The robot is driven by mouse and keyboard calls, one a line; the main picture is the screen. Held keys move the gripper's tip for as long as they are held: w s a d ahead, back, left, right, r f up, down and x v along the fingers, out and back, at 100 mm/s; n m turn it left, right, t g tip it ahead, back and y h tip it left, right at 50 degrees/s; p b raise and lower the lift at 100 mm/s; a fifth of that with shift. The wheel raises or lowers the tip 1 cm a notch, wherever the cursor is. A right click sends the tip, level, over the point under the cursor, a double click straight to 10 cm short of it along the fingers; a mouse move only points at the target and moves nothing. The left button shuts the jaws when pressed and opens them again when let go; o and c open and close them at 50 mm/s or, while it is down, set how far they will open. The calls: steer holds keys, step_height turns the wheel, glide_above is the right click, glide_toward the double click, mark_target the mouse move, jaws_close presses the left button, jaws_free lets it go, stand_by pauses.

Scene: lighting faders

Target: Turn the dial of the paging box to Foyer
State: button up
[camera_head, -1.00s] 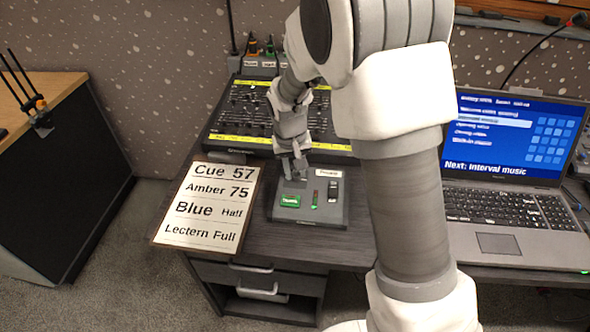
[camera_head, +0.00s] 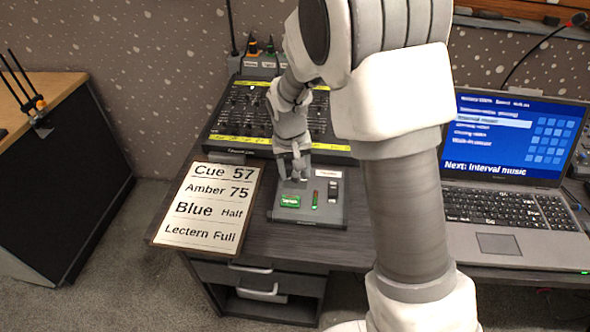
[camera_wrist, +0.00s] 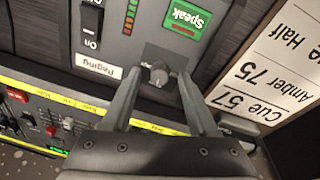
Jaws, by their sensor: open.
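The grey paging box (camera_head: 322,213) lies on the desk between the cue card and the laptop. The wrist view shows its dial (camera_wrist: 158,74), a small grey knob, with a white Paging label (camera_wrist: 97,65), a black rocker switch (camera_wrist: 91,20) and a green Speak button (camera_wrist: 187,17). My gripper (camera_head: 297,176) is over the box's far left part. In the wrist view my gripper (camera_wrist: 156,78) is open, with one finger on each side of the dial. I cannot tell whether the fingers touch it. No Foyer marking is readable, and the dial's setting cannot be made out.
The lighting desk (camera_head: 240,130) with faders stands just behind the box. A cue card (camera_head: 208,208) lies to the left. A laptop (camera_head: 510,170) stands to the right. My arm crosses the space between box and laptop.

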mark_target(291, 190)
step_height(291, 190, up, 17)
steer(key=s+a+p, duration=0.1)
steer(key=s+p, duration=0.2)
steer(key=shift+a, duration=0.2)
steer(key=shift+r, duration=0.1)
steer(key=s+d+r+t+p, duration=0.1)
steer(key=s+d+r+p, duration=0.2)
steer(key=s, duration=0.4)
steer(key=s+d+r+t+p, duration=0.1)
steer(key=s+d+r+p, duration=0.2)
steer(key=s+r, duration=0.4)
steer(key=s+d+r+t+y+p, duration=0.1)
steer(key=s+d+r+p, duration=0.2)
steer(key=s+d+r, duration=0.2)
steer(key=s+r, duration=0.1)
steer(key=s, duration=0.2)
steer(key=shift+d+r+m+t, duration=0.15)
steer(key=shift+d+m+t, duration=0.15)
steer(key=shift+d+m, duration=0.1)
steer(key=shift+a, duration=0.2)
stand_by(0.4)
